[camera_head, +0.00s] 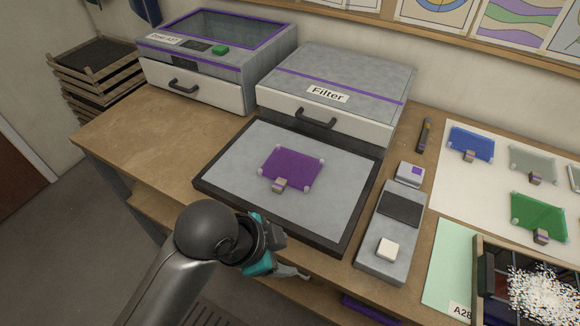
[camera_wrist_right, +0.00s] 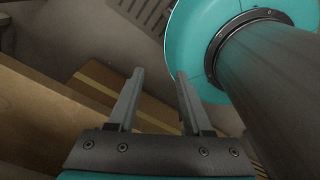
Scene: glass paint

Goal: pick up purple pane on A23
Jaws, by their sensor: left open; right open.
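The purple pane (camera_head: 291,165) lies on a grey pad with a dark frame (camera_head: 238,204) in the middle of the bench in the head view. It has small pale corner pieces and a small tan block with a purple stripe (camera_head: 280,185) at its front edge. My left gripper (camera_head: 301,275) is in front of the pad's near edge, apart from the pane and empty; its fingers are partly hidden. My right gripper (camera_wrist_right: 157,76) shows in the right wrist view, open with nothing between its fingers. No A23 label is readable.
A drawer unit labelled Filter (camera_head: 340,80) and a glass-topped unit (camera_head: 215,50) stand behind the pad. A grey device (camera_head: 391,230) stands right of it. A blue pane (camera_head: 471,143) and a green pane (camera_head: 538,215) lie farther right. A crate (camera_head: 490,270) stands at the front right.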

